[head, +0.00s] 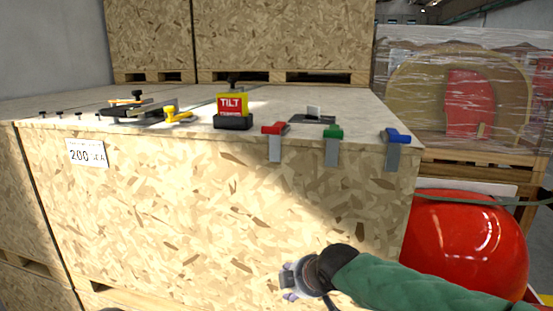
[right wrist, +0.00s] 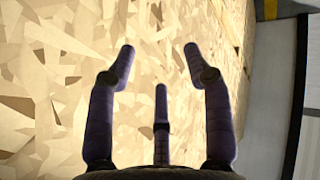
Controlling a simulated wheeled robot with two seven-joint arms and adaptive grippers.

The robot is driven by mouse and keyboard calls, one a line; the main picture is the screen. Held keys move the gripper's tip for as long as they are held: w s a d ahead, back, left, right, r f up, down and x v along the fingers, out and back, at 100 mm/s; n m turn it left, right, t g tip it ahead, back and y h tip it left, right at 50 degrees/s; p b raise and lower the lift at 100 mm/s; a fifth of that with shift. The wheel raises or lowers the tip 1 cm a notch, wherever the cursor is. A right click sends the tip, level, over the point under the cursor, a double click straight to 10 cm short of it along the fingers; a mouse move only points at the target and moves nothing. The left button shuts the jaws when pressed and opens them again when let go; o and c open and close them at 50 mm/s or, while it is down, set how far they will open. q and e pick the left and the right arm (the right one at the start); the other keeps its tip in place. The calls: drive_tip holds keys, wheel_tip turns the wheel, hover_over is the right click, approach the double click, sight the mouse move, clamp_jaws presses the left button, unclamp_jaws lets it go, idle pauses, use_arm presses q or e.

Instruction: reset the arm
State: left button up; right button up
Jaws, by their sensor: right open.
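My right arm, in a green sleeve, comes in from the lower right of the head view. Its gripper (head: 291,281) is in front of the crate's front face, below the top edge. In the right wrist view the right gripper (right wrist: 158,65) has its dark fingers spread, with nothing between them. The particle-board face of the crate (right wrist: 60,70) fills the left and middle of that view behind the fingers. My left gripper is not in view.
The wooden crate (head: 200,200) carries red (head: 274,128), green (head: 333,132) and blue (head: 397,136) clamps at its top edge, a yellow-red TILT block (head: 232,107) and dark tools (head: 135,108). A large red rounded object (head: 465,240) stands at right, close to my right arm.

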drive_tip(key=s+d+f+m+g, duration=0.1)
drive_tip(key=s+f+m, duration=0.15)
drive_tip(key=f, duration=0.85)
drive_tip(key=s+d+f+m+g, duration=0.1)
drive_tip(key=s+f+m+g, duration=0.15)
drive_tip(key=f, duration=0.85)
drive_tip(key=s+d+f+m+g, duration=0.15)
drive_tip(key=f+m, duration=0.25)
drive_tip(key=f, duration=0.7)
drive_tip(key=s+d+f+m+g, duration=0.2)
drive_tip(key=s+f+m, duration=0.6)
drive_tip(key=s+f, duration=0.8)
drive_tip(key=shift+s+d+f, duration=0.15)
drive_tip(key=shift+s+d, duration=0.05)
drive_tip(key=shift+s, duration=0.75)
drive_tip(key=shift+a, duration=0.15)
